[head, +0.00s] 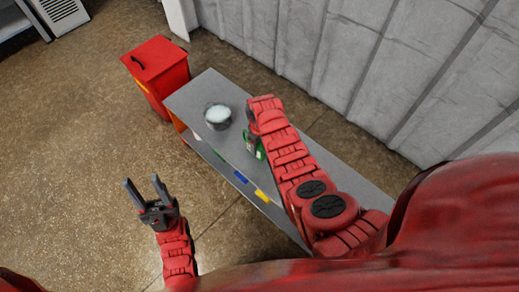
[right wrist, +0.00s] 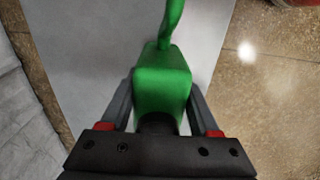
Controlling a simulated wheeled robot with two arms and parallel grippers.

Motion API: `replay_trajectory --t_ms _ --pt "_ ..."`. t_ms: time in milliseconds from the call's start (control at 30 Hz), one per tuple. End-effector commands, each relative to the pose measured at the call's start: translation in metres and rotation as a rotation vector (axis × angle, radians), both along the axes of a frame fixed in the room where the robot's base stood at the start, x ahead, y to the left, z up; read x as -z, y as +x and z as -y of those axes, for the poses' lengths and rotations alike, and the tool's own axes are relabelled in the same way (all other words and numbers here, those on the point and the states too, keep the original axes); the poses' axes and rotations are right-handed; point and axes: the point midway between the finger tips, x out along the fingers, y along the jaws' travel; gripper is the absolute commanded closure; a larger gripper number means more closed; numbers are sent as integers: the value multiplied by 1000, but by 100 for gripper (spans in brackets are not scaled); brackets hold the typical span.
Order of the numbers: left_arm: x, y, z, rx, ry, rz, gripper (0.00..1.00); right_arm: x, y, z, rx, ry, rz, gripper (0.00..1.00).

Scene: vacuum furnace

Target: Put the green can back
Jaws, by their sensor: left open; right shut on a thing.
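The green can (right wrist: 162,85) is between the two fingers of my right gripper (right wrist: 162,105) in the right wrist view, and the fingers are shut on it. A curved green spout rises from it towards the top of that view. In the head view only a small part of the green can (head: 259,152) shows beside my right gripper (head: 252,128); the red arm hides the rest. It is over the grey table (head: 206,88), and I cannot tell whether it touches the top. My left gripper (head: 148,194) is open and empty, over the floor left of the table.
A dark round pot (head: 218,116) with pale contents stands on the table left of my right gripper. A red bin (head: 158,68) stands at the table's far end. A grey corrugated wall (head: 340,60) runs behind the table.

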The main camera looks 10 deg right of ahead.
Motion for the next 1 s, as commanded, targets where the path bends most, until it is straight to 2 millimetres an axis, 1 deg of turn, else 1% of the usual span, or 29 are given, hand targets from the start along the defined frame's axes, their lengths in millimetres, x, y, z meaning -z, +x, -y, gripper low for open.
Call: replay_trajectory --t_ms 33,200,467,633,667,700,800,1000 --pt "4 0 0 0 0 0 50 8 -1 0 1 0 -7 100" --pt "8 0 0 0 0 0 50 23 -1 0 1 2 -6 100" --pt "8 0 0 0 0 0 50 24 0 0 0 0 -1 100" --pt "12 0 0 0 0 0 50 29 0 0 1 0 -1 100" --pt "11 0 0 0 0 0 50 27 0 0 1 0 -1 32" --pt "10 0 0 0 0 0 50 27 0 0 1 0 -1 25" --pt "10 0 0 0 0 0 50 27 0 0 1 0 -1 8" --pt "10 0 0 0 0 0 50 27 -1 0 1 1 -3 8"
